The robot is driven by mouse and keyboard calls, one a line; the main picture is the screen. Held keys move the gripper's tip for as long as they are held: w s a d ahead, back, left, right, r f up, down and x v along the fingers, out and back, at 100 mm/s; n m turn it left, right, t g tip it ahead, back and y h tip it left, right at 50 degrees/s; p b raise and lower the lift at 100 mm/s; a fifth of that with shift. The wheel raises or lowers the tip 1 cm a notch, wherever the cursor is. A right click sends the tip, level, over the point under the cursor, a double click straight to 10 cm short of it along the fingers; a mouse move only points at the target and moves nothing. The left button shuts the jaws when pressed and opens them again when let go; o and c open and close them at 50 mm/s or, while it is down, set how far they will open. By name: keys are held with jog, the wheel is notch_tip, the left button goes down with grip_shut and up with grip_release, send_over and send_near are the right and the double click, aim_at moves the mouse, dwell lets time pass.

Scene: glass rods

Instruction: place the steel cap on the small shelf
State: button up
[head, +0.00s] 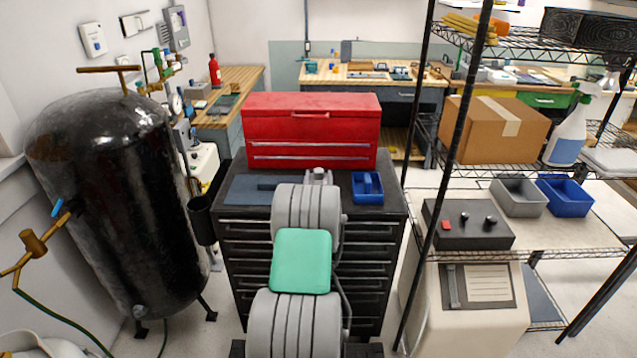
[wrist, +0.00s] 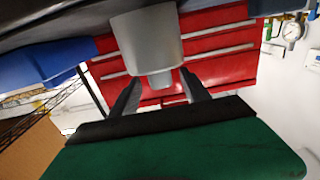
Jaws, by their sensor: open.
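The steel cap (wrist: 147,38), a grey stepped cylinder with a narrower knob, stands on the black drawer cabinet and appears inverted in the wrist view. In the head view, a small grey piece that looks like it (head: 318,175) shows just past my arm. My gripper (wrist: 161,78) is open, its two dark fingers spread around the knob end with visible gaps. In the head view my arm hides the fingers. A wire shelf rack (head: 447,120) stands at the right; I cannot tell which shelf is the small one.
A red toolbox (head: 312,130) stands behind on the cabinet (head: 228,212). A blue tray (head: 367,188) lies right of the cap, a blue-grey mat (head: 240,190) left. The rack holds a cardboard box (head: 490,128), bins and a black control box (head: 467,228). A black tank (head: 110,190) stands left.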

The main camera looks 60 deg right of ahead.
aim_at(319, 169)
jog(key=x, duration=0.2)
jog(key=p+x, duration=0.2)
jog(key=x, duration=0.1)
jog(key=shift+w+d+r, duration=0.1)
jog(key=shift+d+r, duration=0.2)
jog(key=shift+d, duration=0.05)
jog(key=shift+c, duration=0.4)
grip_shut()
